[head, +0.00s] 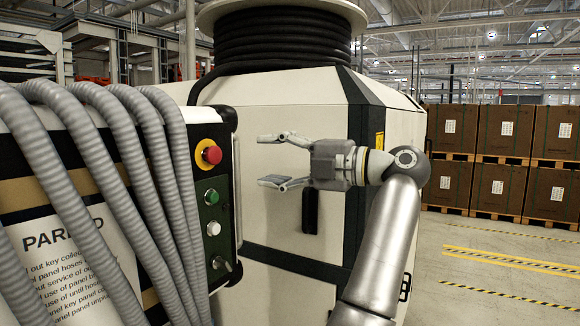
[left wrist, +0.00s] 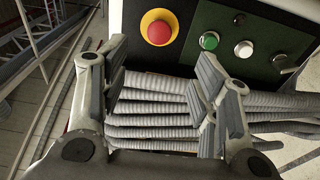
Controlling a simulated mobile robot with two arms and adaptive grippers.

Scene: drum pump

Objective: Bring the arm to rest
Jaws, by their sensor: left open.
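My left gripper (head: 272,160) is open and empty in the head view, its fingers pointing left toward the control panel (head: 228,130). A visible gap separates the fingertips from the panel's edge. In the left wrist view, the open fingers (left wrist: 160,62) stand apart with grey hoses (left wrist: 150,120) showing between and beyond them. The panel carries a red stop button on a yellow base (head: 208,154), a green button (head: 211,197), a white button (head: 213,228) and a metal key switch (head: 221,263). My right gripper is in neither view.
Several ribbed hoses (head: 150,165) hang over the front of the panel housing and partly cover a placard (head: 75,265). Behind my gripper stands a large cream machine (head: 290,115) with a black hose reel (head: 285,40) on top. Stacked brown boxes (head: 505,130) stand beyond open floor at right.

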